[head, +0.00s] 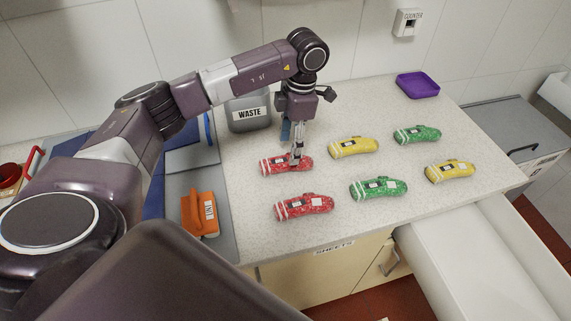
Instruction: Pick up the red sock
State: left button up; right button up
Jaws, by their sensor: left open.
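Two red socks lie on the speckled counter. One red sock (274,167) is at the back left, and the other red sock (304,207) is in front of it. My left gripper (297,159) points down at the back red sock, with its fingertips at or just over the sock's right half. It is open. I cannot tell whether the fingers touch the sock, and they hide part of it. My right gripper is not in view.
Yellow socks (353,147) and green socks (378,189) lie to the right. A grey WASTE container (249,113) stands behind my gripper. A purple tray (418,86) is at the back right. An orange object (199,214) lies at the left. An open white drawer (470,255) is at the front right.

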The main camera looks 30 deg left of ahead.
aim_at(286, 159)
pick_arm(q)
jog(key=shift+s+f, duration=0.1)
jog(key=shift+f, duration=0.3)
jog(key=f, duration=0.1)
jog(key=f+p, duration=0.2)
jog(key=shift+s+a+f, duration=0.1)
jog(key=shift+a+f, duration=0.2)
jog(key=shift+f+p, duration=0.35)
jog(key=shift+f, duration=0.25)
jog(key=c, duration=1)
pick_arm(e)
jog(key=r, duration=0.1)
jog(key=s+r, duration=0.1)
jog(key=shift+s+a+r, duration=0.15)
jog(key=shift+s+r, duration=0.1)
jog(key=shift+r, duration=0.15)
pick_arm(q)
jog(key=shift+c, duration=0.3)
